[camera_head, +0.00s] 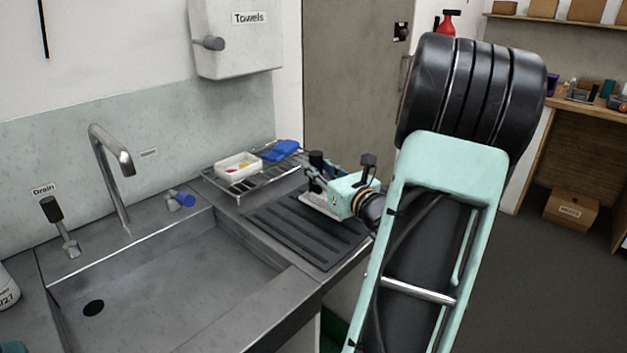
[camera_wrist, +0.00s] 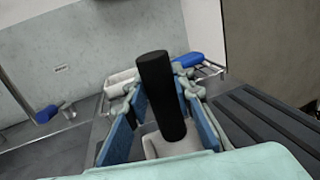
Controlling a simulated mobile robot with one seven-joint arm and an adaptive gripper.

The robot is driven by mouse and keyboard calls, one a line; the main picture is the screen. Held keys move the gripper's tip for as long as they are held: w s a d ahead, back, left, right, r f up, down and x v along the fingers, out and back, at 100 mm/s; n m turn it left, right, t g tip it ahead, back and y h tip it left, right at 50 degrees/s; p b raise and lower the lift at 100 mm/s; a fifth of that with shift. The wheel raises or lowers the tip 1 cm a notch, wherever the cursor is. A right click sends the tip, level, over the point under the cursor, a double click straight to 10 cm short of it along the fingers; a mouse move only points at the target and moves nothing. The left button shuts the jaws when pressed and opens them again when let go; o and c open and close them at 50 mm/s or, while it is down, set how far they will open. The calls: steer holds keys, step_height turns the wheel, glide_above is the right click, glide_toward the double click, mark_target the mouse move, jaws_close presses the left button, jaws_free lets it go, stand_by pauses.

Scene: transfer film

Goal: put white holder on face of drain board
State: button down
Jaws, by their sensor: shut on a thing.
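The white holder (camera_head: 318,206) shows as a pale base under my gripper (camera_head: 326,186) in the head view, with a black upright post (camera_head: 316,159) above it. In the wrist view the white base (camera_wrist: 160,146) sits low between the blue finger pads of my gripper (camera_wrist: 160,112). The black post rises between the pads, which are closed in on it. The drain board (camera_head: 290,232) is a dark ribbed panel right of the sink; its ribs also show at right in the wrist view (camera_wrist: 262,122). The holder is over its back part; whether they touch is unclear.
A wire rack (camera_head: 245,190) behind the board bears a white tray (camera_head: 230,168) and a blue item (camera_head: 282,150). The sink basin (camera_head: 165,295) lies left, with a tall faucet (camera_head: 110,160). The front of the board is clear.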

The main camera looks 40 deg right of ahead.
steer(key=shift+w+d+f, duration=0.1)
steer(key=shift+w+f, duration=0.1)
steer(key=shift+f, duration=0.1)
steer(key=shift+f+b, duration=0.35)
steer(key=shift+f, duration=1.1)
steer(key=shift+f, duration=0.1)
steer(key=shift+f, duration=0.15)
steer(key=c, duration=1.7)
jaws_free()
steer(key=shift+o, duration=0.2)
